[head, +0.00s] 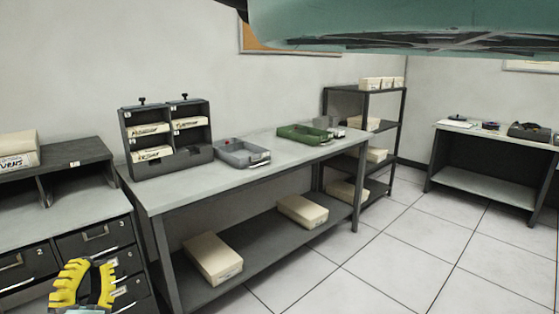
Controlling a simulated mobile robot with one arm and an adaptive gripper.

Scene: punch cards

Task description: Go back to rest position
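My gripper (92,268) is low at the left edge of the head view, in front of the drawer cabinet (85,245). Its two yellow ridged fingers stand apart with a dark gap between them. I see nothing held in it. Its lower part is cut off by the bottom of the picture.
A long grey workbench (240,168) carries a card rack (140,118) with labelled cards, a grey tray (241,152) and a green tray (304,133). Cream boxes (212,258) lie on its lower shelf. A dark shelf unit (366,93) and side table (492,183) stand beyond. Tiled floor is clear.

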